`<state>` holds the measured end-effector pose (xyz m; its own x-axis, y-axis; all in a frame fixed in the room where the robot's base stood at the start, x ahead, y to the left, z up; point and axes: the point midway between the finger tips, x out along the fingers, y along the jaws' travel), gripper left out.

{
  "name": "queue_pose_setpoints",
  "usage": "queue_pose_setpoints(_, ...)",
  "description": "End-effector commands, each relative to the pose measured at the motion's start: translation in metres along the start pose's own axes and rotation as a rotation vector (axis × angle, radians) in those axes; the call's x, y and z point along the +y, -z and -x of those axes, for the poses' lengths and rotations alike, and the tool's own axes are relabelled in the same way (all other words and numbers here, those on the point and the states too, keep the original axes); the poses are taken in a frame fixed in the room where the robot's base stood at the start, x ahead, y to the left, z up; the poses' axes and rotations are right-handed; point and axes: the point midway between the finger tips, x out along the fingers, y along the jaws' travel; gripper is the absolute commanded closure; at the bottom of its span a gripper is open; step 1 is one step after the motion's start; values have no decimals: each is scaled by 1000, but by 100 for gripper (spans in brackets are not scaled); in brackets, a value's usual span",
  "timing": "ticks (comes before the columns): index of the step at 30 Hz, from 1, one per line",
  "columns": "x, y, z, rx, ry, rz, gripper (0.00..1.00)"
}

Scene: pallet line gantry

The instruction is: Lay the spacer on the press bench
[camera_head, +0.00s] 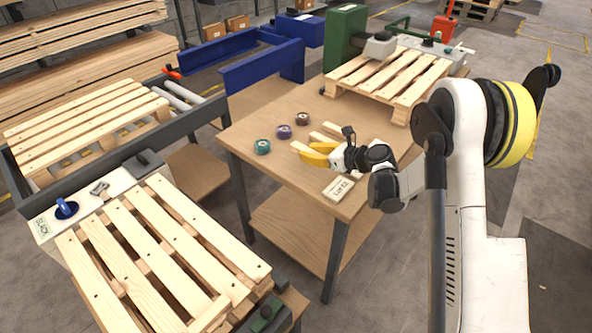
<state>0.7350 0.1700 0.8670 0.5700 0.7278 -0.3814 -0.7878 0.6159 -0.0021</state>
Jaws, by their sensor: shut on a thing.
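My gripper (318,155), with yellow fingers, is low over the wooden bench (272,176) in the middle of the head view. It is shut on a pale wooden piece (300,147), apparently the spacer, whose end shows at the left of the fingers. The fingers hide the rest of it. I cannot tell whether it touches the bench top. Other pale wooden pieces (325,138) lie just behind the gripper.
Teal (262,147), purple (284,131) and dark (302,118) round pieces sit left of the gripper. A lettered plate (338,188) lies near the front edge. A large pallet (160,255) is at front left. Blue panels (262,68) stand behind. The bench's left front is clear.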

Motion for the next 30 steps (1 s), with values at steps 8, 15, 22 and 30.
queue_pose_setpoints(8, 16, 9, -45, 0, 0, -1, 100)
queue_pose_setpoints(15, 16, 33, -56, 0, 1, -2, 100)
queue_pose_setpoints(22, 16, 46, -61, 0, 1, -2, 100)
queue_pose_setpoints(30, 16, 48, -62, 0, 1, -1, 69)
